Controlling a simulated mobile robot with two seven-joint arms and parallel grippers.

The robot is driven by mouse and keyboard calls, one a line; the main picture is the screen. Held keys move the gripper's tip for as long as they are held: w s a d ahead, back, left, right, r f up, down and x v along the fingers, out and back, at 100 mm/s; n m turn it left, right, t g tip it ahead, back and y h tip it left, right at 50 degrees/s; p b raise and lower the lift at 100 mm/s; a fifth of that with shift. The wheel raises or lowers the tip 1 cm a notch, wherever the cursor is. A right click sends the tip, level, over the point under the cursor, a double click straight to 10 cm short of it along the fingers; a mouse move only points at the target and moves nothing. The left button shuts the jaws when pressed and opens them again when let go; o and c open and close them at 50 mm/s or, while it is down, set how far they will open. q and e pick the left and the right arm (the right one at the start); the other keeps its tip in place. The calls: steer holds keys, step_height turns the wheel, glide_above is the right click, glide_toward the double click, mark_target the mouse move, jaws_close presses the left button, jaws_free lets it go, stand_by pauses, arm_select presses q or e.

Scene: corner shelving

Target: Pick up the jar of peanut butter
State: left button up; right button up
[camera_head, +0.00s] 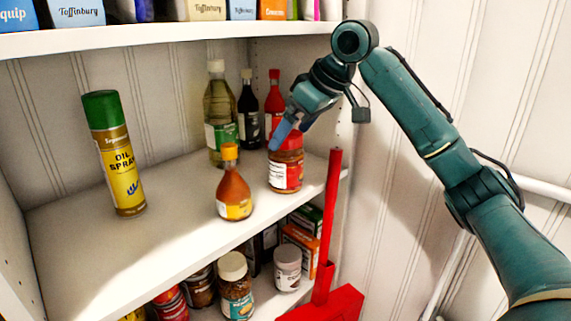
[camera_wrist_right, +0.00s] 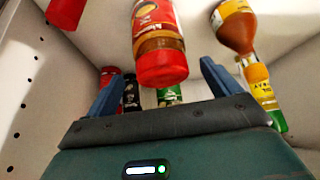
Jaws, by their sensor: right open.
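The peanut butter jar (camera_head: 285,172), with a red lid and a red and white label, stands upright on the middle shelf near its right end. In the right wrist view the jar (camera_wrist_right: 158,42) appears upside down, its red lid toward me. My right gripper (camera_head: 292,130) is just above and at the jar's lid, pointing down and left. In the wrist view its two blue fingers (camera_wrist_right: 160,82) are spread apart and empty, with the lid lined up between them; contact cannot be told. My left gripper is in neither view.
An orange sauce bottle (camera_head: 234,190) stands left of the jar. Behind are an oil bottle (camera_head: 220,115), a dark bottle (camera_head: 249,110) and a red-capped bottle (camera_head: 274,105). An oil spray can (camera_head: 118,160) stands far left. A red upright post (camera_head: 330,215) is right of the jar.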

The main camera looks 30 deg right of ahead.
mark_target(282, 147)
steer(key=p+x, duration=0.1)
steer(key=x, duration=0.3)
steer(key=shift+w+a+f, duration=0.1)
steer(key=shift+a+f, duration=0.1)
steer(key=shift+w+a+f, duration=0.1)
steer(key=shift+w+f, duration=0.1)
steer(key=shift+f, duration=0.1)
steer(key=shift+r, duration=0.1)
steer(key=c, duration=1.7)
steer(key=shift+o, duration=0.2)
steer(key=shift+r, duration=0.15)
